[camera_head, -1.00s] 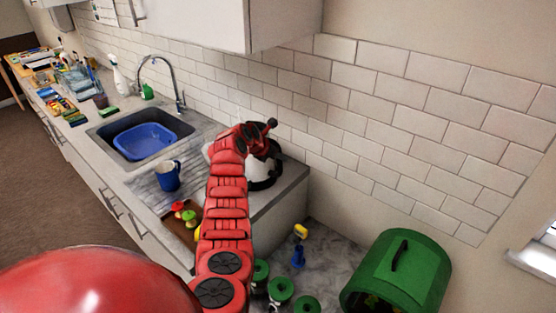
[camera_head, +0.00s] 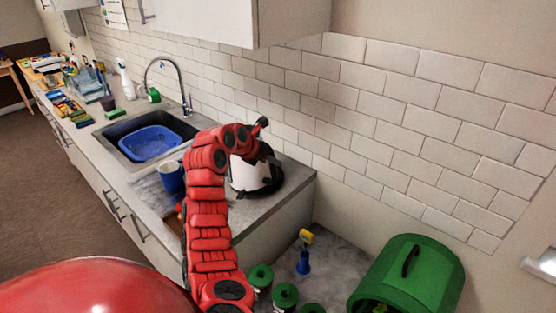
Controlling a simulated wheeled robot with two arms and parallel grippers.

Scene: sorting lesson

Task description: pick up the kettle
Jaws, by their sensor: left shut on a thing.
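The kettle (camera_head: 247,178), white with black parts, stands upright at the near right end of the counter, close to the tiled wall. My red left arm reaches over the counter to it. My left gripper (camera_head: 262,150) is at the kettle's upper part, partly hidden by my wrist, and is shut on it. I cannot see clearly where the fingers grip. The kettle's left side is partly behind my arm. My right gripper is not in view.
A blue mug (camera_head: 171,178) stands left of my arm, near the sink with its blue basin (camera_head: 150,143). A green bin (camera_head: 412,275), green-lidded jars (camera_head: 285,294) and a blue-and-yellow item (camera_head: 304,262) are on the lower surface. A wall cabinet (camera_head: 240,22) hangs above.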

